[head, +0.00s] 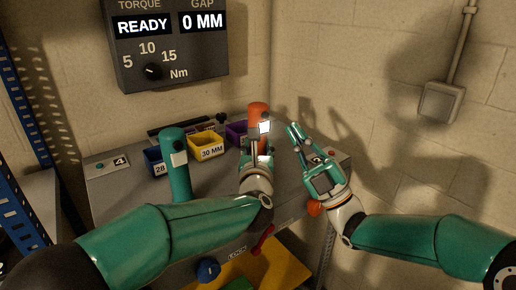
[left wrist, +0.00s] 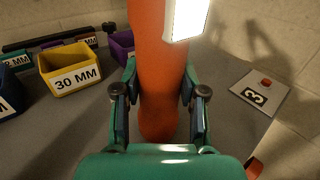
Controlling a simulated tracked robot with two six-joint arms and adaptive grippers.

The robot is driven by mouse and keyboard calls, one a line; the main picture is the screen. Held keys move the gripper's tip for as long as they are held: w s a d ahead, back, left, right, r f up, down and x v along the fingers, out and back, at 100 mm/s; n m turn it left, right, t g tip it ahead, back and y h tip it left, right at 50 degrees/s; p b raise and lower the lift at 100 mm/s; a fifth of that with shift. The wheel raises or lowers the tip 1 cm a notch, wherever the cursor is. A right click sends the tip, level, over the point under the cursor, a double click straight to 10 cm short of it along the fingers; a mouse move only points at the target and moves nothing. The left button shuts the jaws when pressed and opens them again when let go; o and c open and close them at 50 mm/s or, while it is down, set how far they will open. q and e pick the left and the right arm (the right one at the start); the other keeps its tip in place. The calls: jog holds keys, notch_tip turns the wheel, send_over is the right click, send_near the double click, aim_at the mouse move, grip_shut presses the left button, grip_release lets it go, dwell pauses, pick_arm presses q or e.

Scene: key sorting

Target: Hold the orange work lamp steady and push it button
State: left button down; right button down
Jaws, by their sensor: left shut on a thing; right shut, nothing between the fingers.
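The orange work lamp (head: 257,109) stands upright on the grey bench, and its white panel (head: 264,127) is bright. My left gripper (head: 257,147) is shut around the lamp's body. In the left wrist view the orange lamp (left wrist: 160,70) is between the two fingers, with the bright panel (left wrist: 187,18) above them. My right gripper (head: 292,130) is shut and empty, just right of the lamp and apart from it. A plate marked 3 (left wrist: 253,97) carries a red button (left wrist: 266,83). I cannot make out a button on the lamp itself.
A blue bin (head: 158,161), a yellow 30 MM bin (head: 206,147) and a purple bin (head: 237,133) lie behind. A plate marked 4 (head: 110,162) is at the left. Walls close off the back and right.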

pick_arm(q)
jog(key=c, duration=0.6)
grip_release()
